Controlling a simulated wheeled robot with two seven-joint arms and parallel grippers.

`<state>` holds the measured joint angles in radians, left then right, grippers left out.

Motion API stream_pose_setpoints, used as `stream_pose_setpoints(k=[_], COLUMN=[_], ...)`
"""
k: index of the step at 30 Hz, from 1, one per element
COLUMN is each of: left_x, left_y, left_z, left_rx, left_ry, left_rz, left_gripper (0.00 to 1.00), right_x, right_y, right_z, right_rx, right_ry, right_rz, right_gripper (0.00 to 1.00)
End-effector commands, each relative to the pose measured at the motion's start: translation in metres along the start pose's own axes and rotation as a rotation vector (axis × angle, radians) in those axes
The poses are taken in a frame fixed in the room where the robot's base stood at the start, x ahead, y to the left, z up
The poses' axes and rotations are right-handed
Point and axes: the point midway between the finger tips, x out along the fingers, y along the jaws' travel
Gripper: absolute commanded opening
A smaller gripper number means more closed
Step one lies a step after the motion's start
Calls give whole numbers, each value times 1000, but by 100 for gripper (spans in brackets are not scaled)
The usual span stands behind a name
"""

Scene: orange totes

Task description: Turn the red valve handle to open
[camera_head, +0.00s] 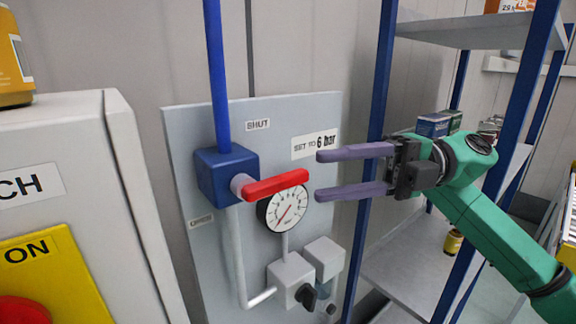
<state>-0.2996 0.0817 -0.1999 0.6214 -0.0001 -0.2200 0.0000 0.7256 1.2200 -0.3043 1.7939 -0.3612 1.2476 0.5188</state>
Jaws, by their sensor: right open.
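The red valve handle (276,185) sticks out to the right from a blue valve block (226,174) on a grey panel (184,128). It lies nearly level, its right end slightly raised. A blue pipe enters the block from above. A round gauge (284,210) sits just below and partly behind the handle. Labels read "SHUT" (258,125) above and "SET TO 6 bar" (315,144) to the right. My right gripper (320,175) is open and empty, its two purple fingers pointing left. The fingertips are a little right of the handle's end, apart from it in the picture. My left gripper is not in view.
A grey cabinet (92,135) with a yellow "ON" plate (48,270) and red button (22,311) stands at left. A shelf rack with blue posts (381,80) and boxes (434,124) is behind my right arm. A grey regulator block (291,277) with a black knob is low on the panel.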

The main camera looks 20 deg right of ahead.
Motion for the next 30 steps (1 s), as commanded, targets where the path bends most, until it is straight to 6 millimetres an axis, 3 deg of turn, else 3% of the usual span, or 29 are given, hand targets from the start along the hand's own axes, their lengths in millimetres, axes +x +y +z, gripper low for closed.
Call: stream_pose_setpoints(k=[3, 7, 17, 19, 21, 22, 30], left_x=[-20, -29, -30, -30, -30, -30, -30], left_y=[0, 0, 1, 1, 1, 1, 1], left_z=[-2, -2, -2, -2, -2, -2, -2], left_rx=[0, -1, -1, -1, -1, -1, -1], left_ry=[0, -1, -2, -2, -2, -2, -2], left_rz=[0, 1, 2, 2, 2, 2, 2], left_gripper=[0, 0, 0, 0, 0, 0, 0], right_x=[31, 54, 64, 64, 64, 64, 64], right_y=[7, 6, 1, 1, 1, 1, 1], right_z=[-1, 0, 0, 0, 0, 0, 0], right_rx=[0, 0, -1, -1, -1, -1, 0], right_ry=[4, 2, -2, -2, -2, -2, -1], right_rz=[2, 3, 3, 3, 3, 3, 2], right_gripper=[50, 50, 50, 31, 4, 0, 0])
